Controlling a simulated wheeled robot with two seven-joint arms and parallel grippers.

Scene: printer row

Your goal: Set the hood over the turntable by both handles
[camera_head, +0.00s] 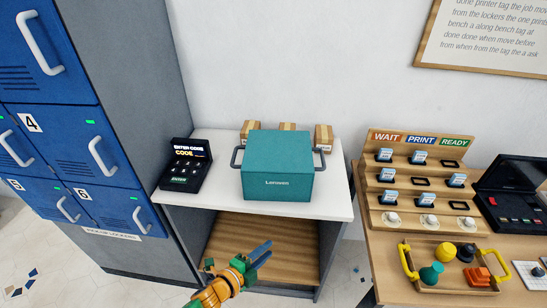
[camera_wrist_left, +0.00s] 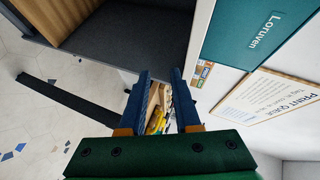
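The hood is a teal box (camera_head: 277,175) standing upright on a white-topped cabinet (camera_head: 220,206). It has a dark grey handle on its left side (camera_head: 237,157) and another on its right side (camera_head: 320,157). Its lettered face also shows at the upper right of the left wrist view (camera_wrist_left: 250,40). I cannot make out a turntable; whether one is under the hood is hidden. My left gripper (camera_head: 266,252) is in front of the cabinet, below and apart from the hood. Its fingers (camera_wrist_left: 160,76) are apart with nothing between them. My right gripper is not in view.
A black keypad (camera_head: 186,164) stands left of the hood, and small cardboard boxes (camera_head: 323,137) behind it. Blue lockers (camera_head: 45,130) rise at the left. At the right, a wooden bench (camera_head: 385,285) holds a card rack (camera_head: 416,180) and a yellow-handled tray (camera_head: 455,280). The cabinet has an open shelf (camera_head: 262,235).

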